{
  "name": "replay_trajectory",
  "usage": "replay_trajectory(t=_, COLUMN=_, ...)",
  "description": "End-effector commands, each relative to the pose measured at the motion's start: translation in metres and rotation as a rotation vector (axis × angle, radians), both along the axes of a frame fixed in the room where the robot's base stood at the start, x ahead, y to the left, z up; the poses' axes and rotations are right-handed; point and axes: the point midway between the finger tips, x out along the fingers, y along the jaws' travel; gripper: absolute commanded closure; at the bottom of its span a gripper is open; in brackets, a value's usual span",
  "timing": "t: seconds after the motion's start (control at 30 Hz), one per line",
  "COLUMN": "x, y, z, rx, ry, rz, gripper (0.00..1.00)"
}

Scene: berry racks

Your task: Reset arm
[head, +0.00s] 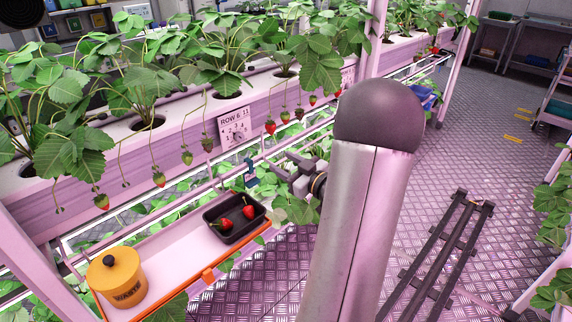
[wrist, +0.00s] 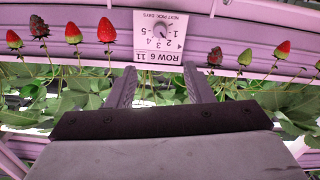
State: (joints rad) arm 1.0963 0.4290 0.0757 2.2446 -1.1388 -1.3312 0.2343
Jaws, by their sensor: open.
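My gripper (head: 284,166) is in front of the planted rack in the head view, partly hidden by my arm. In the wrist view my gripper (wrist: 159,70) shows two fingers spread apart with nothing between them. The row sign (wrist: 160,37), reading "ROW 6 11" with a dial, appears upside down beyond the fingers. In the head view the sign (head: 235,125) is on the pink gutter, up and left of my gripper. Several strawberries hang along the gutter, including a red one (head: 270,127) and a paler one (head: 187,157).
A black tray (head: 214,235) with two red strawberries sits on the orange-edged shelf (head: 180,238). A yellow lidded waste pot (head: 116,279) stands to its left. Strawberry plants fill the gutter. A dark rail (head: 436,257) runs along the metal floor, with open aisle behind it.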

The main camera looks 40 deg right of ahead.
Motion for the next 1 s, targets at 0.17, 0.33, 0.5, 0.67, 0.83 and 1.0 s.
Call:
replay_trajectory(t=0.17, x=0.0, y=0.0, z=0.0, rx=0.0, ry=0.0, rz=0.0, gripper=0.53)
replay_trajectory(t=0.33, x=0.002, y=0.001, z=0.001, rx=-0.002, ry=0.005, rz=-0.001, gripper=0.53)
replay_trajectory(t=0.5, x=0.026, y=0.019, z=0.014, rx=-0.045, ry=0.121, rz=-0.063, gripper=0.53)
replay_trajectory(t=0.67, x=0.048, y=0.06, z=0.033, rx=-0.093, ry=0.368, rz=-0.196, gripper=0.53)
replay_trajectory(t=0.83, x=0.026, y=0.123, z=0.046, rx=-0.075, ry=0.667, rz=-0.311, gripper=0.53)
replay_trajectory(t=1.0, x=-0.038, y=0.207, z=0.055, rx=-0.01, ry=1.0, rz=-0.326, gripper=0.53)
